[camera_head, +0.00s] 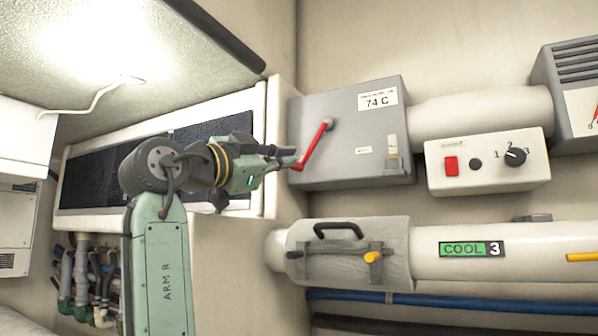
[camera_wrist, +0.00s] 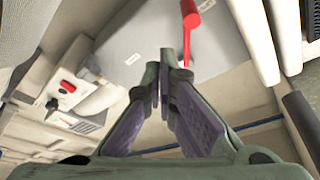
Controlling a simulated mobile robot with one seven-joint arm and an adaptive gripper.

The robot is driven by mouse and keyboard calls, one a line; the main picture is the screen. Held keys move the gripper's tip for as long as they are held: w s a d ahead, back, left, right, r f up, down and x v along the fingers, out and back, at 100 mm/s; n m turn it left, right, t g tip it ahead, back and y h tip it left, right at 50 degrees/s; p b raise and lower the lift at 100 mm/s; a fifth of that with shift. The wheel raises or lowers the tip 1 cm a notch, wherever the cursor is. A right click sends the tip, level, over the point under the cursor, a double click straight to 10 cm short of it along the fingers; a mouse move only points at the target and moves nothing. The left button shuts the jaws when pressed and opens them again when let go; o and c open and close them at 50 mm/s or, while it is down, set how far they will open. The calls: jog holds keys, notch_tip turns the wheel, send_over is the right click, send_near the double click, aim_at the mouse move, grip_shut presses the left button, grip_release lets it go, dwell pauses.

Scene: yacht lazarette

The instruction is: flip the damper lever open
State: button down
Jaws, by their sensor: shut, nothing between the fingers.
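The red lever (camera_head: 314,146) is on the front of a grey box (camera_head: 350,170) labelled "74 C". It slants down and left from its pivot at the upper right. In the wrist view the red lever (camera_wrist: 190,18) reaches down to my fingertips. My gripper (camera_head: 293,159) is shut and empty, with its tips right beside the lever's lower end. In the wrist view my gripper (camera_wrist: 175,68) has its fingertips close together. I cannot tell whether they touch the lever.
A control panel (camera_head: 487,165) with a red switch and a dial is right of the box. Below runs a white duct (camera_head: 540,240) marked "COOL 3", with a black handle (camera_head: 338,230) and a yellow knob (camera_head: 373,257). A framed dark grille (camera_head: 110,180) lies behind my arm.

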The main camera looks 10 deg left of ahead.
jog(key=shift+s+a+r, duration=0.1)
jog(key=shift+s+a, duration=0.4)
jog(key=shift+s, duration=0.3)
jog(key=shift+s+a+r, duration=0.1)
jog(key=shift+s+a, duration=0.4)
jog(key=shift+s, duration=0.25)
